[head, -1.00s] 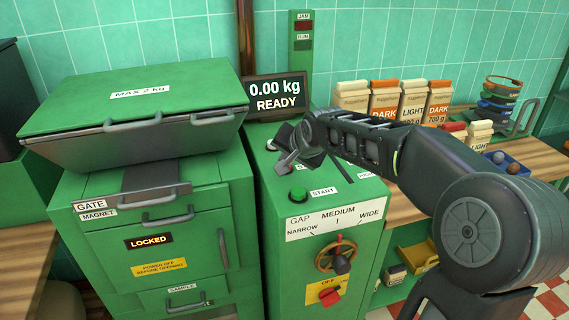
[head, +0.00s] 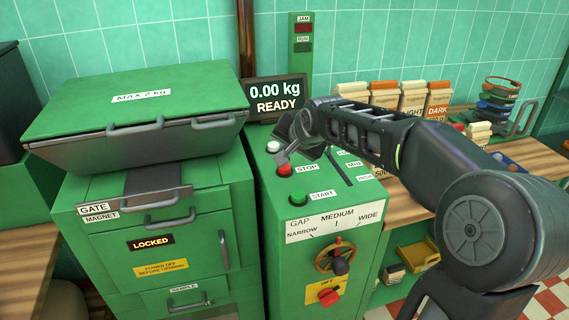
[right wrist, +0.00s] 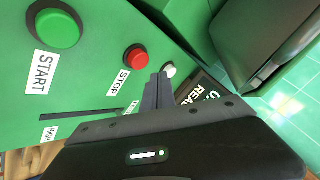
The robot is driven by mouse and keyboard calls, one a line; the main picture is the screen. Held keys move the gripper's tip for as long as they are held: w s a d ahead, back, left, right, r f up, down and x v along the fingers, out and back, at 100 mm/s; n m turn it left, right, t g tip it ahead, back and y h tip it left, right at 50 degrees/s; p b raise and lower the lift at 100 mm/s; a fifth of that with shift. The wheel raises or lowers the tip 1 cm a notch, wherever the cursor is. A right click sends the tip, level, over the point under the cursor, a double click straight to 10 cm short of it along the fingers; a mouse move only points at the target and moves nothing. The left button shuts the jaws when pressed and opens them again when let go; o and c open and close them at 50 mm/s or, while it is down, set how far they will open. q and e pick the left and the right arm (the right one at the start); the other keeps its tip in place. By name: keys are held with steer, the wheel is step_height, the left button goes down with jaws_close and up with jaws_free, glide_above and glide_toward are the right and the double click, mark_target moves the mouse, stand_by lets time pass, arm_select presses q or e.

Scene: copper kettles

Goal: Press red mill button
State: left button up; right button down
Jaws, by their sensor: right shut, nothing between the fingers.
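The red STOP button (head: 285,170) is on the sloped top of the green mill cabinet, between a white button (head: 273,147) and the green START button (head: 298,198). My right gripper (head: 281,157) is shut and empty, its tips just behind the red button in the head view; a gap above the panel is hard to judge. In the right wrist view, the red button (right wrist: 135,58) is left of the shut fingertips (right wrist: 162,76), with the white button (right wrist: 169,69) close by them. The red button is uncovered in both views. My left gripper is not in view.
A display (head: 275,97) reads 0.00 kg READY behind the panel. A lidded green hopper (head: 140,110) stands on the left. A gap knob (head: 338,261) and a red switch (head: 329,297) are on the front. Bags (head: 412,98) stand on the right counter.

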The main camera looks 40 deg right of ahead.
mark_target(286, 169)
steer(key=shift+r+p, duration=0.85)
steer(key=shift+r, duration=0.9)
steer(key=shift+f, duration=0.15)
